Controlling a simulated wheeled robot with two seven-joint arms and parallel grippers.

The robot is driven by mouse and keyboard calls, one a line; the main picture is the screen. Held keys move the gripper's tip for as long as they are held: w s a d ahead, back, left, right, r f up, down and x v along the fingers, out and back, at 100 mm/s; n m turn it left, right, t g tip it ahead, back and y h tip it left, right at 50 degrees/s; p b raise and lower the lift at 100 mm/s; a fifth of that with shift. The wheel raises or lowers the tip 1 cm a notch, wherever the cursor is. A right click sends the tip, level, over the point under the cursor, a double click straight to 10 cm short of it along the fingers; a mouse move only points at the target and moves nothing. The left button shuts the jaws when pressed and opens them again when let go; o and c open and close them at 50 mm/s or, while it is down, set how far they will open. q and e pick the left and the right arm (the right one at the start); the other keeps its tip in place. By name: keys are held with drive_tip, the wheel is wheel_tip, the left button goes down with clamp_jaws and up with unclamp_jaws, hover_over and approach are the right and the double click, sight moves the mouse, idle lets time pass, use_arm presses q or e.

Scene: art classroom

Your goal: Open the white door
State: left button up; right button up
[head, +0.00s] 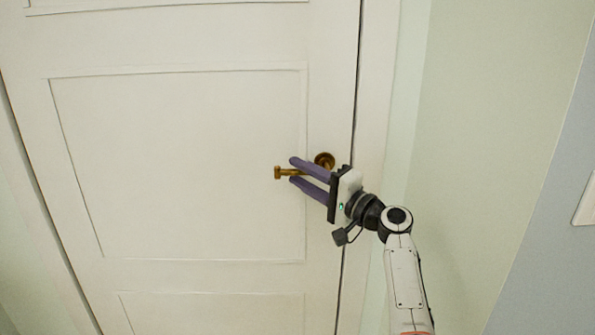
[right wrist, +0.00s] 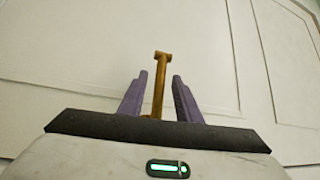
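The white door (head: 180,165) fills much of the head view and looks closed, with a thin dark seam along its right edge. A brass lever handle (head: 278,172) sticks out to the left from a round brass rose near that edge. My right gripper (head: 293,171) reaches in from the right, with one purple finger above the lever and one below it. In the right wrist view the handle (right wrist: 160,72) stands between the two fingers, with a gap on each side, so the gripper is open around it. Part of the lever is hidden by the fingers. My left gripper is out of view.
The pale door frame (head: 375,90) and a greenish wall (head: 490,120) lie to the right of the door. A white plate (head: 586,205) shows at the far right edge. No loose objects are visible before the door.

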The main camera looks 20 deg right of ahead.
drive_tip(key=shift+w+a, duration=0.3)
drive_tip(key=shift+w, duration=0.2)
clamp_jaws()
